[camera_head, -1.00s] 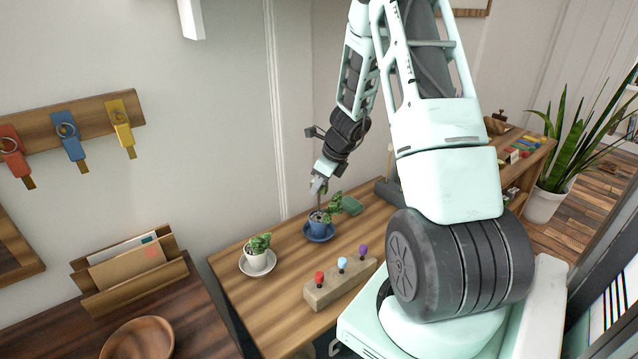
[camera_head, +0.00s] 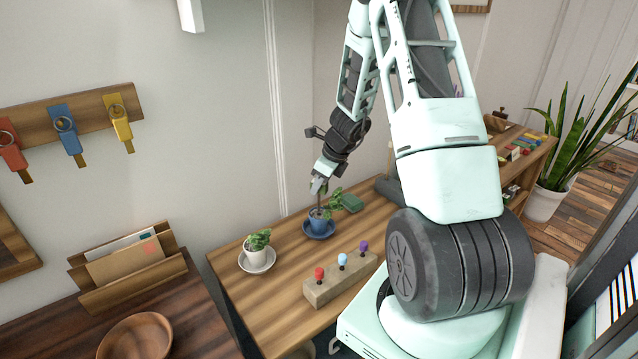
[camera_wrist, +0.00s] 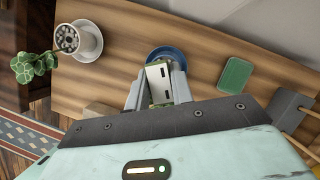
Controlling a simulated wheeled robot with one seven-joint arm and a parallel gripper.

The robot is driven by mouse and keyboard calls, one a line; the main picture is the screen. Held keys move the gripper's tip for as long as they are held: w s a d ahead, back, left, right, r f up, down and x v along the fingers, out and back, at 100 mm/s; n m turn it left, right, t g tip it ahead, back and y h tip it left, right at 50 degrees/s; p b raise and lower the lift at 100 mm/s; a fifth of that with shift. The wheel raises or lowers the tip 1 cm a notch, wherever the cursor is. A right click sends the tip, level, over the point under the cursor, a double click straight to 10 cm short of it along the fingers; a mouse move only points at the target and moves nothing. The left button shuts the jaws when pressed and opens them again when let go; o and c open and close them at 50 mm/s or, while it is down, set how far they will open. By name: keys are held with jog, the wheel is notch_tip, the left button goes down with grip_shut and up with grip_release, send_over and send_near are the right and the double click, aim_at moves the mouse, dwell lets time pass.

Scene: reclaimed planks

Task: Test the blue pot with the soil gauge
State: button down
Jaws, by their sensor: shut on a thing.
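The blue pot (camera_head: 318,224) stands on a blue saucer (camera_head: 319,236) on the wooden table and holds a leafy green plant (camera_head: 333,202). My gripper (camera_head: 318,188) is above the pot, pointing down. In the wrist view my gripper (camera_wrist: 158,85) is shut on the soil gauge (camera_wrist: 158,80), which shows a pale green body with dark slots. In the head view the gauge's thin probe (camera_head: 319,203) runs down to the pot. Whether its tip is in the soil, and how deep, I cannot tell. In the wrist view the gauge and fingers hide most of the pot.
A white pot (camera_head: 257,255) with a small plant stands on a white saucer (camera_head: 257,267) to the left. A wooden block (camera_head: 340,284) with red, light blue and purple knobs stands in front. A green pad (camera_head: 352,203) lies behind right of the blue pot.

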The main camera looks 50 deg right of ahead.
jog(key=shift+f+b, duration=1.95)
jog(key=shift+f, duration=0.3)
jog(key=c, duration=1.1)
grip_release()
jog(key=shift+c, duration=0.2)
jog(key=shift+r, duration=0.15)
jog(key=p+v, duration=0.2)
jog(key=v, duration=1.5)
jog(key=shift+s+p, duration=0.15)
jog(key=shift+p, duration=0.25)
jog(key=shift+d+r, duration=0.1)
jog(key=shift+r, duration=0.1)
notch_tip(320, 180, up, 9)
jog(key=p, duration=0.9)
jog(key=shift+f, duration=0.15)
